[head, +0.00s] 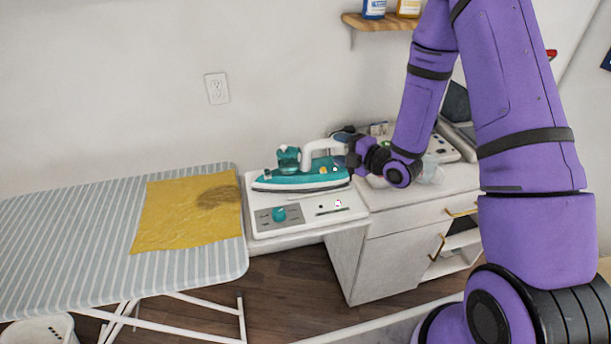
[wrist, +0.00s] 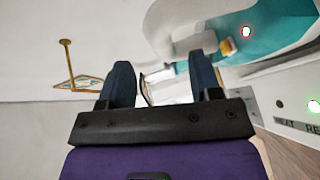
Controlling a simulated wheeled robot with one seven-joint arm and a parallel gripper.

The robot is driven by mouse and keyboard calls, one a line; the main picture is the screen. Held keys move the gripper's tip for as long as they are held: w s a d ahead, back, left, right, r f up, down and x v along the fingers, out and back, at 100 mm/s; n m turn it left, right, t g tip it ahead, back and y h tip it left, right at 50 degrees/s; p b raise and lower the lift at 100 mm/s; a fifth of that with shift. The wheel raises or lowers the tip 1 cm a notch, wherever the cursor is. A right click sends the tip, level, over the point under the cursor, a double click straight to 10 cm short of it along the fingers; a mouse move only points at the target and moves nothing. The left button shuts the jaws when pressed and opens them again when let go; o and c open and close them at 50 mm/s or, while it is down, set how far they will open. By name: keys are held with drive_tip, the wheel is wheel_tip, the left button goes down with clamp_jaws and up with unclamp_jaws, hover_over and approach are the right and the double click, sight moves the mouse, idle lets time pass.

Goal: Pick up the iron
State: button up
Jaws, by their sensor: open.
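The teal and white iron (head: 303,180) lies flat on a white base station (head: 262,227) with a teal knob. Its white handle (head: 313,147) arches over the body. My gripper (head: 352,155) is at the iron's right end, close to the back of the handle. In the wrist view the iron (wrist: 272,27) fills the upper right. My gripper's two dark fingers (wrist: 163,78) stand apart, with part of the white handle beyond and above the right finger. Nothing is clearly held between them. Whether a finger touches the iron cannot be told.
A striped ironing board (head: 70,225) with a yellow cloth (head: 180,220) stands left of the base station. A white cabinet (head: 395,262) with gold handles is under and right of it. Several items crowd the cabinet top behind my arm. A wooden shelf (head: 378,22) hangs above.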

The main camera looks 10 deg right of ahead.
sight(328, 145)
drive_tip(key=shift+x, duration=3.15)
drive_tip(key=shift+a, duration=0.1)
clamp_jaws()
